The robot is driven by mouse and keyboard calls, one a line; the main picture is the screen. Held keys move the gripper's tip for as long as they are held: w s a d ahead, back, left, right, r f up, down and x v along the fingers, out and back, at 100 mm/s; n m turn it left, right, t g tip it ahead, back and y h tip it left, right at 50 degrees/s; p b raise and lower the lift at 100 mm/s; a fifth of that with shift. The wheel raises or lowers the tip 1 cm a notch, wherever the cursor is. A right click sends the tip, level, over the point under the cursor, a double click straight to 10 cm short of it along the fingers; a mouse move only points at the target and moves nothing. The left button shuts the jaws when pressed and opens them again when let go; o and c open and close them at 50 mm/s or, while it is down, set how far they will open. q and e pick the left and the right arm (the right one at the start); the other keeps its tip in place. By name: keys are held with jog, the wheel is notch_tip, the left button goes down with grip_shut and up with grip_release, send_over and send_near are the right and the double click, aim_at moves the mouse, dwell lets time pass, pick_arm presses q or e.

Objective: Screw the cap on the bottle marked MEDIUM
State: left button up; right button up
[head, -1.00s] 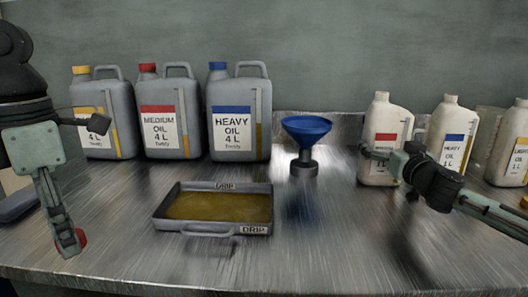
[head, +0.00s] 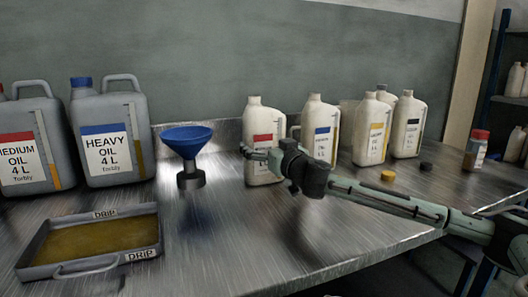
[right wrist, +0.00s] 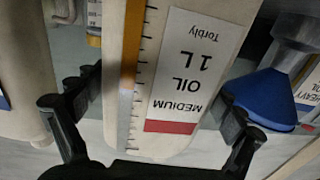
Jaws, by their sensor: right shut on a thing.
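The white 1 L bottle marked MEDIUM (head: 262,172) stands upright on the metal bench, with a red band on its label. Its top shows no coloured cap in the head view. My right gripper (head: 262,155) is shut on this bottle's body from the front right. In the right wrist view the fingers (right wrist: 160,92) are on both sides of the MEDIUM bottle (right wrist: 165,130), whose label appears upside down. My left gripper is out of view. No red cap lies visible on the bench.
A blue funnel (head: 187,141) stands left of the bottle, and a drip tray (head: 90,261) lies front left. More 1 L bottles (head: 321,145) stand right. A yellow cap (head: 388,176) and a black cap (head: 427,167) lie on the bench. A red-lidded jar (head: 477,150) is farther right.

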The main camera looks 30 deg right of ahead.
aim_at(265, 112)
jog(key=shift+r, duration=0.3)
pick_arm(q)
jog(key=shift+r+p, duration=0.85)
pick_arm(e)
jog(key=shift+r, duration=4.8)
jog(key=o, duration=1)
jog(key=c, duration=1.1)
jog(key=shift+c, duration=0.2)
